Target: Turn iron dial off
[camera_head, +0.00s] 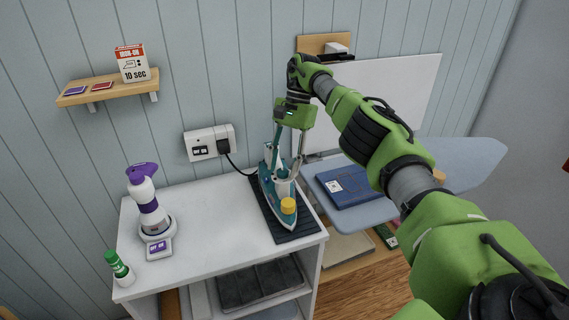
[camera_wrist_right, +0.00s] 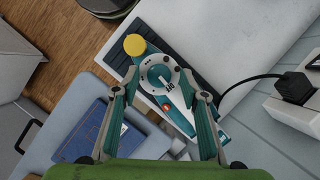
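A teal and white iron (camera_head: 265,186) rests on a black ribbed mat (camera_head: 271,222) on the white cabinet; it also shows in the right wrist view (camera_wrist_right: 143,70). Its round grey-white dial (camera_wrist_right: 160,75) sits on top, between a yellow cap (camera_wrist_right: 134,45) and an orange-red spot (camera_wrist_right: 166,108). The dial's pointer runs diagonally, and its markings are too small to read. My right gripper (camera_head: 287,165) points down over the iron. In the right wrist view my right gripper (camera_wrist_right: 160,93) is open, with its fingers apart on either side of the dial. Contact cannot be told. My left gripper is out of view.
A wall socket (camera_head: 209,142) with a plug and black cord is behind the iron. A purple-white spray bottle (camera_head: 147,200) and a green-capped bottle (camera_head: 120,270) stand left. An ironing board (camera_head: 470,160) with a folded blue cloth (camera_head: 345,186) is right. A shelf (camera_head: 108,87) hangs above left.

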